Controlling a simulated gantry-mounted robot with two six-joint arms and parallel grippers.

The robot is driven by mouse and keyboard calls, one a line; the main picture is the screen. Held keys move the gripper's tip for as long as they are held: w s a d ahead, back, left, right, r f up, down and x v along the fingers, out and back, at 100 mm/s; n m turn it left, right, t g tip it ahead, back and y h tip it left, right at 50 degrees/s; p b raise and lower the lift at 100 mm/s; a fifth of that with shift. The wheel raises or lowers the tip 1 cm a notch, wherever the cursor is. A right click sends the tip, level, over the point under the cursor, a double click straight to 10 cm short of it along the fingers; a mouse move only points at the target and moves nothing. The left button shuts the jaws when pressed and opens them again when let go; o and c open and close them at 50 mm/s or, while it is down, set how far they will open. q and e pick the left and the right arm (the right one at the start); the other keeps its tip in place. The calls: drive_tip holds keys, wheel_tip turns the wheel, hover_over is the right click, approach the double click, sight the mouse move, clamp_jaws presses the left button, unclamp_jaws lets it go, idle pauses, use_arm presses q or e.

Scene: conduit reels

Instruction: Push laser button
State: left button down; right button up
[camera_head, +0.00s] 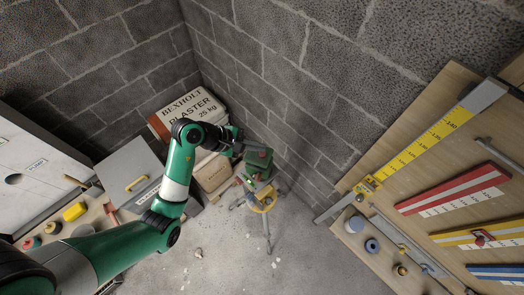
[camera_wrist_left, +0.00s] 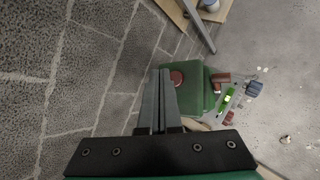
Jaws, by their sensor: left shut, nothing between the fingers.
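The laser (camera_head: 257,166) is a green box on a yellow tripod head (camera_head: 264,199) in the middle of the head view. A red round button (camera_wrist_left: 178,78) shows on its green housing (camera_wrist_left: 197,90) in the left wrist view. My left gripper (camera_head: 240,147) reaches in from the left to the laser's upper left side. In the left wrist view my left gripper (camera_wrist_left: 161,73) is shut and empty, its tips beside the red button's left edge. I cannot tell whether they touch it. My right gripper is in neither view.
Block walls close in behind the laser. Plaster bags (camera_head: 190,107) stand to its left on the floor. A wooden board (camera_head: 460,160) with levels and rulers is at the right. A workbench with a yellow item (camera_head: 75,211) is at the left. Open floor (camera_head: 300,260) lies in front.

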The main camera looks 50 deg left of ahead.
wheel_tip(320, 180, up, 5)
drive_tip(key=p, duration=0.4)
idle(0.3)
